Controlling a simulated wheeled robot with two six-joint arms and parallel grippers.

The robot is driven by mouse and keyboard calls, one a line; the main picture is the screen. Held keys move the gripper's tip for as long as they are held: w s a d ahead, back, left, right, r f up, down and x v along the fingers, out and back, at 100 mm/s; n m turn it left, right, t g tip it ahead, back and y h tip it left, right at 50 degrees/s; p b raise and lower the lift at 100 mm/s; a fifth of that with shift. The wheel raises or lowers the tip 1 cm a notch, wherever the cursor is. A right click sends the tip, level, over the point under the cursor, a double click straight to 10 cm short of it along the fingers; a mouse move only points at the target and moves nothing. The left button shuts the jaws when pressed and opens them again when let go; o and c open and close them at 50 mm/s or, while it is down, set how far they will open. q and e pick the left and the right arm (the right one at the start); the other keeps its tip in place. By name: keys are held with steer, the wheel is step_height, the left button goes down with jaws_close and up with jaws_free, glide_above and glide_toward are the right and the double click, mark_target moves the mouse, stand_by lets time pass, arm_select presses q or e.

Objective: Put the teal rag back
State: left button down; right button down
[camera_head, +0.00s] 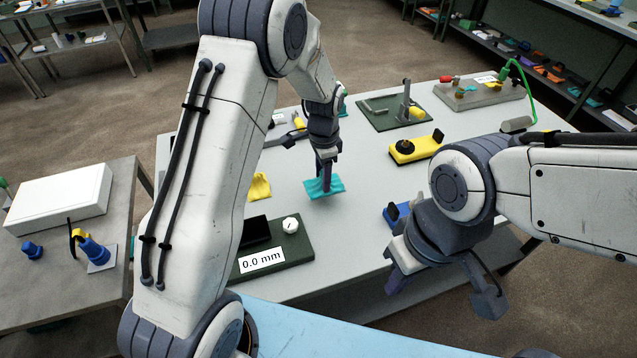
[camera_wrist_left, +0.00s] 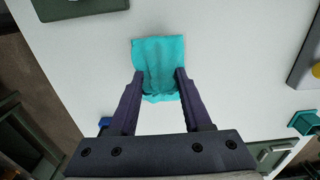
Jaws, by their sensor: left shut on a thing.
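The teal rag (camera_head: 333,188) is a small crumpled cloth at the middle of the light grey table. My left gripper (camera_head: 325,181) points down onto it, with its fingertips at the cloth. In the left wrist view the rag (camera_wrist_left: 158,52) spreads beyond the fingertips (camera_wrist_left: 160,76), with cloth bunched between them; I cannot tell if it is off the table. My right gripper (camera_head: 398,278) hangs by the table's front right edge, apart from the rag. Its fingers are too unclear to tell open from shut.
A yellow cloth (camera_head: 259,186) lies left of the rag. A dark green gauge base (camera_head: 299,249) reading 0.0 mm stands in front. A yellow block tool (camera_head: 415,150), a blue tool (camera_head: 391,216) and a green-based fixture (camera_head: 384,117) stand to the right and behind. Table around the rag is clear.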

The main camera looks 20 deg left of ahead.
mark_target(318, 183)
arm_select(q)
steer(key=shift+w+a+f, duration=0.15)
steer(key=shift+a+f, duration=0.35)
steer(key=shift+a, duration=0.2)
step_height(318, 183, down, 3)
steer(key=shift+f+p, duration=0.1)
steer(key=shift+p, duration=0.55)
steer(key=shift+f, duration=0.3)
steer(key=shift+f, duration=0.1)
steer(key=shift+f, duration=0.1)
steer(key=shift+c, duration=1.7)
jaws_free()
